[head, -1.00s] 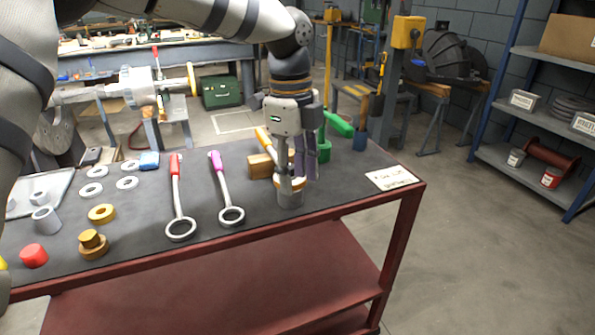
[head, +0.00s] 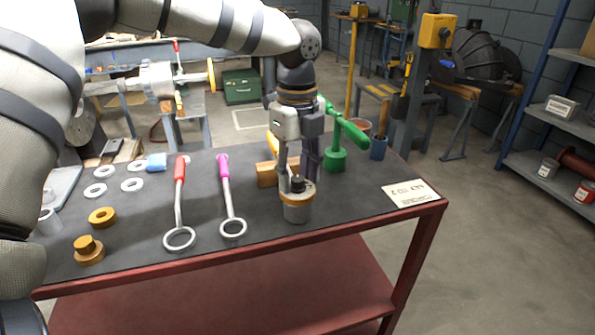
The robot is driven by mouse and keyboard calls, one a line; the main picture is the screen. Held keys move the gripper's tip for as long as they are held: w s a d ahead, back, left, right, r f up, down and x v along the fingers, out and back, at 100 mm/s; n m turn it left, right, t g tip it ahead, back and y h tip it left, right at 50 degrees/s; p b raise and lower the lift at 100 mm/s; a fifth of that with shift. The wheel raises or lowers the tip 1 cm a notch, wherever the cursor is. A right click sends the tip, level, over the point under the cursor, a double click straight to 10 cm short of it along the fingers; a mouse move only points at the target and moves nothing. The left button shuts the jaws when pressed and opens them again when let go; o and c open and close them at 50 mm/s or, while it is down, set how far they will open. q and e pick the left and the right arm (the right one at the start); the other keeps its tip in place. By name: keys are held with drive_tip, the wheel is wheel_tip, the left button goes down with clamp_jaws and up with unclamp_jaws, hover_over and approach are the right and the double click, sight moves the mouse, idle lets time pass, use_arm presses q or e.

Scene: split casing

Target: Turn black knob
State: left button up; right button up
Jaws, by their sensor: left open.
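A small black knob (head: 298,184) sits on top of an upright round grey canister (head: 298,210) with an orange-tan rim, near the table's front edge. My left gripper (head: 299,180) points down over the canister. Its fingers are apart, one on the left of the knob and one behind it to the right. Whether either finger touches the knob cannot be told. My right gripper is not in view.
A wooden block (head: 267,174) and a green press-like tool (head: 336,150) stand close behind the canister. Two ring wrenches, red-handled (head: 179,205) and magenta-handled (head: 227,195), lie to its left. A paper label (head: 408,193) lies to the right.

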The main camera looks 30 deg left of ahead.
use_arm(q)
clamp_jaws()
drive_tip(key=shift+n, duration=0.3)
